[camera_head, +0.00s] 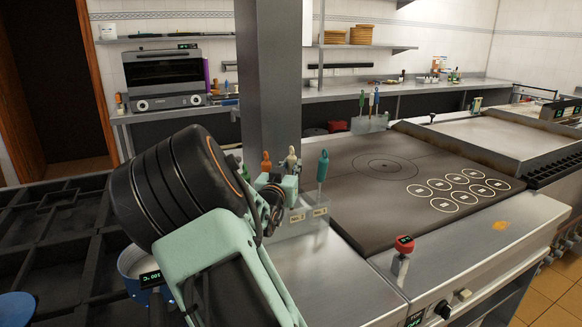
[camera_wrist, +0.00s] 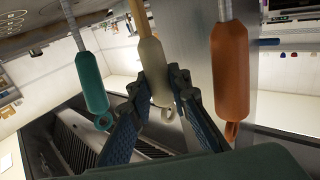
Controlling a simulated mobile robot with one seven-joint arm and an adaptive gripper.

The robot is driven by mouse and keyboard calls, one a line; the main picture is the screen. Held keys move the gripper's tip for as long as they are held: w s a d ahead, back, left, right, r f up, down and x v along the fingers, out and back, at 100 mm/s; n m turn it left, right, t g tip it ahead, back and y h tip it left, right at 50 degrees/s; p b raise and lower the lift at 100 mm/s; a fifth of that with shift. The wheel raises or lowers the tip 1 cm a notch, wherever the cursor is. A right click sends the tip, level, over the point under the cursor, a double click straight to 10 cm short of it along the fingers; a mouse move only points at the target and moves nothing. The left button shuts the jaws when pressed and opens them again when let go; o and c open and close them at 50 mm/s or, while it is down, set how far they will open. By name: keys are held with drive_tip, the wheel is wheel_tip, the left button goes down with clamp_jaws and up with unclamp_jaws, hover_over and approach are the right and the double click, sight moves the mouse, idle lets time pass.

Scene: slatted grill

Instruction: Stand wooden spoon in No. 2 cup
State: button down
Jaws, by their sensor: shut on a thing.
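The wooden spoon's cream handle (camera_wrist: 152,65) is between my gripper's fingers (camera_wrist: 158,88) in the wrist view, with a pale wood-coloured shaft running up from it. In the head view the cream handle (camera_head: 291,157) stands upright just above my gripper (camera_head: 288,184). My gripper is shut on this handle. Clear cups (camera_head: 300,229) with small labels stand beneath in the head view; I cannot read the numbers surely. The spoon's lower end is hidden.
A teal handle (camera_head: 322,166) and an orange handle (camera_head: 266,162) stand close to my gripper. A steel post (camera_head: 268,80) rises behind. A blue pot (camera_head: 135,268) sits left.

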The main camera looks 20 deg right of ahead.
drive_tip(key=shift+f, duration=0.2)
drive_tip(key=c, duration=1.7)
unclamp_jaws()
drive_tip(key=v, duration=1.2)
